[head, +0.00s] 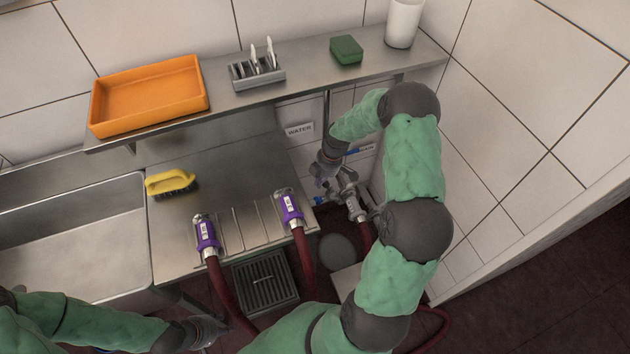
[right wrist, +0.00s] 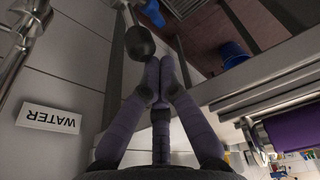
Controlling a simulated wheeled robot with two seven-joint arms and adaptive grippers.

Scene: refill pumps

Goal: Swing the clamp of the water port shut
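The water port's metal fitting and clamp (head: 346,190) are at the wall below the shelf, beside my right wrist in the head view. The clamp's exact angle is partly hidden. The WATER label (head: 299,130) is on the wall to the left, and it also shows upside down in the right wrist view (right wrist: 48,117). My right gripper (right wrist: 160,62) has its fingertips drawn together, with nothing visible between them. A dark rounded knob on a rod (right wrist: 140,43) lies just beyond and left of the tips; contact is unclear. My left gripper (head: 208,328) is low in the head view, its fingers unclear.
Two purple hose couplings (head: 207,236) (head: 291,209) rest on the steel counter (head: 190,228). A yellow brush (head: 170,182) lies by the sink (head: 85,240). The shelf above holds an orange tray (head: 150,118), a grey rack (head: 257,73), a green block (head: 346,49) and a white cylinder (head: 403,22).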

